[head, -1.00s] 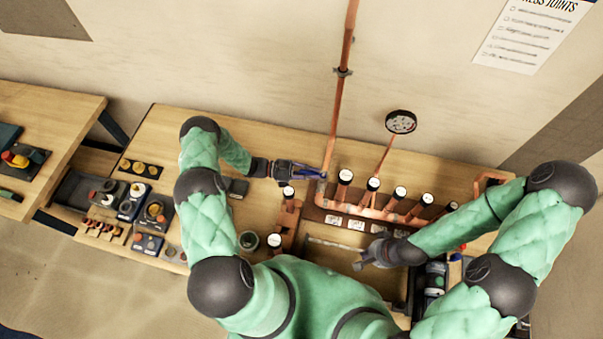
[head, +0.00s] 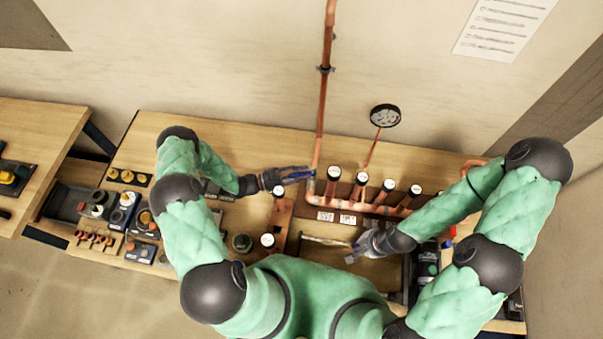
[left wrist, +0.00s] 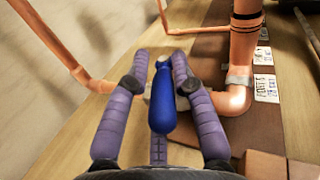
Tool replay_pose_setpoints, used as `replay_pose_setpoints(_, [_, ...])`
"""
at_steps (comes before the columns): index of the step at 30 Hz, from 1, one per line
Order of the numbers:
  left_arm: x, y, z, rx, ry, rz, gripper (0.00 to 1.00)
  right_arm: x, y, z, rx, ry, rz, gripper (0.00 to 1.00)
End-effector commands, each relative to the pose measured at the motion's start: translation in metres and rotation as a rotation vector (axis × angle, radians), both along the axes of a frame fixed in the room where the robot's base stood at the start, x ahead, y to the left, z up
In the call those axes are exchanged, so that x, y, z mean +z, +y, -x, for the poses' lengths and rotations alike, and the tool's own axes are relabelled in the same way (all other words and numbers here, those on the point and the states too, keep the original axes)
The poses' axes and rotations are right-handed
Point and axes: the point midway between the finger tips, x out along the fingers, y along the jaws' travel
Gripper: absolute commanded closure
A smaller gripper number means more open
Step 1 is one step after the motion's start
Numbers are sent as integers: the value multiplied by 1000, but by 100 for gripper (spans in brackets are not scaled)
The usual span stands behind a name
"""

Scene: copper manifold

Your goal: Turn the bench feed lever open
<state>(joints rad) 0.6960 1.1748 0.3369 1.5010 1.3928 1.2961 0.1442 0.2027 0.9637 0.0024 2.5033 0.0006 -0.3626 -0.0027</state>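The blue lever (left wrist: 161,100) shows in the left wrist view, its rounded end toward the camera, lying between the two purple fingers of my left gripper (left wrist: 160,54). The fingers are apart, one on each side of the lever, with small gaps visible. In the head view my left gripper (head: 297,174) points right at the foot of the tall copper pipe (head: 322,100), at the left end of the copper manifold (head: 362,207); the lever is not distinct there. My right gripper (head: 361,246) looks open and empty, in front of the manifold.
A round gauge (head: 385,116) stands on a thin copper pipe behind the manifold. Several capped upright copper pipes (head: 361,179) rise from it. Small tools and parts (head: 123,215) crowd the bench's left part. Bare wood (head: 240,140) lies behind my left arm.

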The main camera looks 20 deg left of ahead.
Motion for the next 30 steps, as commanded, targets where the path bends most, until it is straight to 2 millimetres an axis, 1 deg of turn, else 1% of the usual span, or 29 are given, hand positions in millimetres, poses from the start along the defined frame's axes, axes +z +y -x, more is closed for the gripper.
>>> replay_pose_setpoints(10, [-1, 0, 1, -2, 3, -3, 58, 0, 0, 0, 0, 0, 0, 100])
replay_pose_setpoints(14, [-2, 6, 4, 0, 4, -3, 58, 0, 0, 0, 0, 0, 0, 100])
replay_pose_setpoints(17, [-2, 17, 10, 2, 4, -3, 58, 0, 0, 0, 0, 0, 0, 100])
replay_pose_setpoints(24, [-2, 58, 33, 4, 3, -6, 58, 0, 0, 0, 0, 0, 0, 100])
replay_pose_setpoints(30, [-2, 87, 50, 2, 2, -4, 58, 0, 0, 0, 0, 0, 0, 100])
